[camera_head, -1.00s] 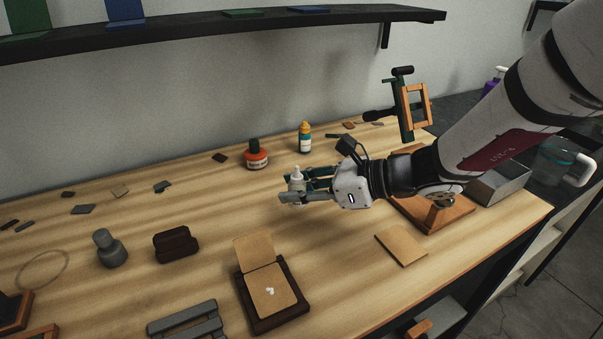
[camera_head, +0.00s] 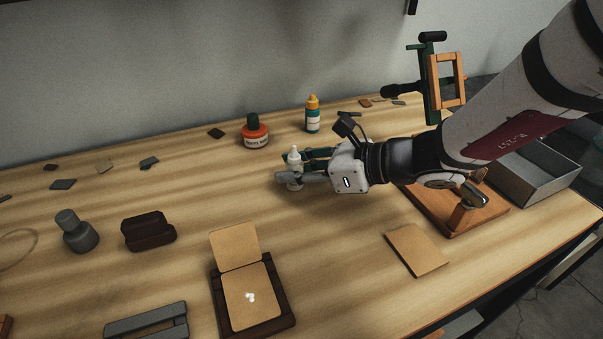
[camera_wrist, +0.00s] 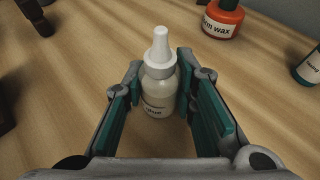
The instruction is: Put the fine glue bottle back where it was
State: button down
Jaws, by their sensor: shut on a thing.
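The fine glue bottle (camera_head: 294,168), small and white with a pointed white nozzle, stands upright between the fingers of my gripper (camera_head: 303,173). The wrist view shows the bottle (camera_wrist: 160,85) between the two teal finger pads of my gripper (camera_wrist: 165,110), its label only partly readable. My gripper is shut on it, low over the middle of the wooden bench (camera_head: 190,195). I cannot tell whether the bottle's base touches the bench.
Behind stand an orange-red wax pot (camera_head: 255,138) and a teal bottle with yellow cap (camera_head: 312,118). In front are a dark-framed leather piece (camera_head: 285,312) and a tan sheet (camera_head: 417,250). A wooden press base (camera_head: 490,215) lies right.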

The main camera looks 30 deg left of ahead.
jog(key=shift+f, duration=0.1)
jog(key=c, duration=1.3)
grip_release()
jog(key=shift+d+r, duration=0.1)
jog(key=shift+r, duration=0.1)
jog(key=p+v, duration=0.2)
jog(key=v, duration=0.9)
jog(key=shift+d+r, duration=0.15)
jog(key=shift+d, duration=0.2)
